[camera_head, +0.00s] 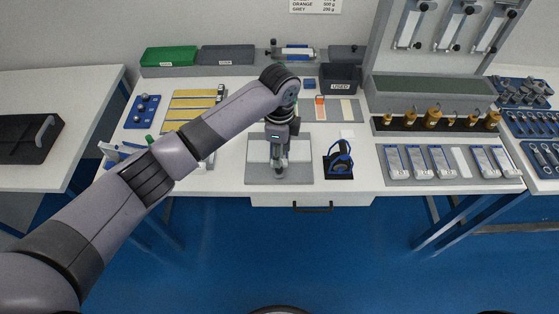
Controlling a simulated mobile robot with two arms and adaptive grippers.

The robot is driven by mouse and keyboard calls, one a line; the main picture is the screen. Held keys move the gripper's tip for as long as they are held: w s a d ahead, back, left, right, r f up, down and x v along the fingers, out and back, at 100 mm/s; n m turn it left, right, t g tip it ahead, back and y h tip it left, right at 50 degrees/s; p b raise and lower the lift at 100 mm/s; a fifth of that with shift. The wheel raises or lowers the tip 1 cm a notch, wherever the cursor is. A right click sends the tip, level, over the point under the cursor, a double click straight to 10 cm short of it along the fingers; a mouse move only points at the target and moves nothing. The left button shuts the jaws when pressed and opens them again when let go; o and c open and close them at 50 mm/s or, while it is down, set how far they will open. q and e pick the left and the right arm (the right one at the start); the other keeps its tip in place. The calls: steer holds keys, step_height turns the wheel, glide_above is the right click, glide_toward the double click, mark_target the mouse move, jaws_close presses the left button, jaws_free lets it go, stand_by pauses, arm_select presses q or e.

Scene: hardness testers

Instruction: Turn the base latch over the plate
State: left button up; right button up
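A grey base plate (300,177) with a lighter, whitish top part lies near the front edge of the workbench, in the middle of the head view. My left arm comes in from the lower left, and my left gripper (279,170) points down over the middle of this plate. The fingertips are small and close to the plate, and I cannot tell whether they touch anything. No latch can be clearly made out; the gripper hides the middle of the plate. My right gripper is out of view.
Right of the plate is a black stand with a blue device (340,160). Behind are a black bin (341,78) and yellow strips (192,104). Brass weights (433,117) and a tray of white-and-blue pieces (442,163) are at right. A drawer handle (313,209) is below the front edge.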

arm_select(q)
step_height(320, 180, up, 5)
steer(key=shift+r, duration=0.2)
stand_by(0.5)
